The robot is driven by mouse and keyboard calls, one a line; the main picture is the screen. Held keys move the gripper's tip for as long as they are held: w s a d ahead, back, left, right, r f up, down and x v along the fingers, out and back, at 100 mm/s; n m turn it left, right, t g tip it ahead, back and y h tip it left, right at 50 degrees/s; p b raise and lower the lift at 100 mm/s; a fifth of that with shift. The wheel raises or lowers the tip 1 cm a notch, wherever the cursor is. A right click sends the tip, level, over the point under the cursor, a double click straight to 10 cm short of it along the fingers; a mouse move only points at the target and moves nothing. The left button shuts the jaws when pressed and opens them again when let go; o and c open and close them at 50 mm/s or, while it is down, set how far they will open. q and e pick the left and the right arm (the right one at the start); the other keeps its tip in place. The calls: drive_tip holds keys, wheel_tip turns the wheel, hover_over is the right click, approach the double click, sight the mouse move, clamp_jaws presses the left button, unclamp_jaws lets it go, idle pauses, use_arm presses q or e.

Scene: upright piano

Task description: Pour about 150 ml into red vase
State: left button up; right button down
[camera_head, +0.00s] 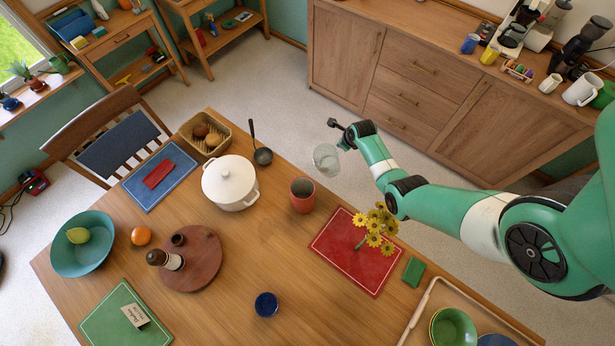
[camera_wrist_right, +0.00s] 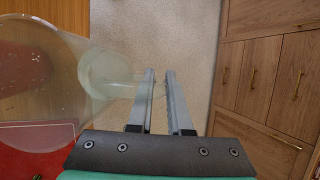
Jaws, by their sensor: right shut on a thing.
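The red vase (camera_head: 302,195) stands upright on the wooden table, right of the white pot. My right gripper (camera_head: 336,124) is shut on a clear glass vessel (camera_head: 326,159), holding it in the air up and right of the vase in the head view. In the right wrist view the clear vessel (camera_wrist_right: 40,85) fills the left side, beside the fingers of my right gripper (camera_wrist_right: 161,75). The held part between the fingers is hard to see. I cannot tell how much liquid is in the vessel. My left gripper is not in view.
Yellow flowers (camera_head: 376,232) lie on a red mat (camera_head: 345,262) right of the vase. A white lidded pot (camera_head: 230,182) and a black ladle (camera_head: 262,154) are to its left. A blue cup (camera_head: 266,305) is nearer. The table between vase and blue cup is clear.

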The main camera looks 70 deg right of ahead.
sight(332, 157)
drive_tip(key=shift+s+d+f+y+b, duration=0.1)
drive_tip(key=shift+d+f+y+b, duration=0.25)
drive_tip(key=shift+f, duration=0.25)
drive_tip(key=shift+d+f+y+b, duration=0.2)
drive_tip(key=shift+f+y, duration=0.15)
drive_tip(key=shift+f, duration=0.2)
drive_tip(key=shift+d+f+m+t+y+b, duration=0.15)
drive_tip(key=shift+f+t+y+b, duration=0.1)
drive_tip(key=shift+f+y+b, duration=0.2)
drive_tip(key=shift+d+f+m+t+y+b, duration=0.15)
drive_tip(key=shift+f+t+y+b, duration=0.15)
drive_tip(key=shift+f+b, duration=0.2)
drive_tip(key=shift+a, duration=0.1)
